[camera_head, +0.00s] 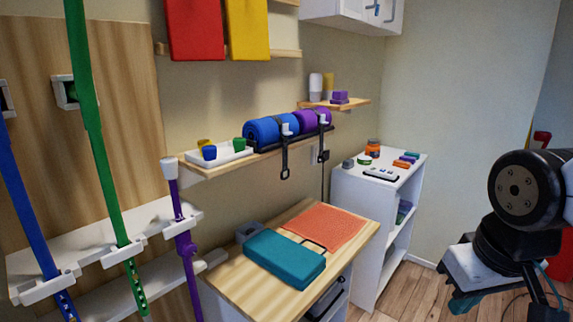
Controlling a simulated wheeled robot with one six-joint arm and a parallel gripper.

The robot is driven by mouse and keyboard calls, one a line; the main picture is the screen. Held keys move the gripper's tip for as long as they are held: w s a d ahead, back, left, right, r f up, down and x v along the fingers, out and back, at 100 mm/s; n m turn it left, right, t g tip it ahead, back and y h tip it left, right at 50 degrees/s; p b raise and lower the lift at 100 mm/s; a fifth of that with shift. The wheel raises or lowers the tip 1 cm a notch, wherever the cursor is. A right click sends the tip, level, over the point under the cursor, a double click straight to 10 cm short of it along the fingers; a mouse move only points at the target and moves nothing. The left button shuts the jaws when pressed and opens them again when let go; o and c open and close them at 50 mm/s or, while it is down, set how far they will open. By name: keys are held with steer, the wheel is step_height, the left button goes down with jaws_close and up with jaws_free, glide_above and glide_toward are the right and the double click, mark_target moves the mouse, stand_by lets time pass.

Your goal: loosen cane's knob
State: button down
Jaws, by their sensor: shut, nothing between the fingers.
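Three upright poles stand in white holders at the left: a blue one (28,215), a green one (103,170) and a purple one (188,265). The purple one looks most like a cane; it has a white top piece and a thicker purple collar (184,230) with a small bulge that may be the knob. Small holes show low on the blue and green poles. My gripper (464,303) is at the lower right, shut and empty, far from the poles and touching nothing visible. Its far side is hidden.
A wooden-topped cabinet (225,277) with a teal case (285,258) and an orange mat (327,228) stands between the poles and my arm. A white shelf unit (352,200) with small items is behind it. Wall shelves hold rolls and a tray. Floor is open at lower right.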

mark_target(190, 250)
steer(key=w+a+f+n+t+y, duration=0.2)
steer(key=w+a+f+n+t, duration=0.1)
steer(key=w+a, duration=0.6)
steer(key=w+a+f+n+t+y, duration=0.2)
steer(key=w+a+f+n+t, duration=0.15)
steer(key=w+a, duration=0.6)
steer(key=a+f+n+t+y, duration=0.1)
steer(key=a+f+n+y, duration=0.35)
steer(key=a, duration=0.65)
steer(key=a+f+n+t+y, duration=0.25)
steer(key=a+y, duration=0.25)
steer(key=a, duration=0.6)
steer(key=x, duration=0.6)
steer(key=shift+a+f+n+g, duration=0.25)
steer(key=shift+a+n+g, duration=0.15)
steer(key=shift+a+n, duration=0.05)
steer(key=shift+r, duration=0.35)
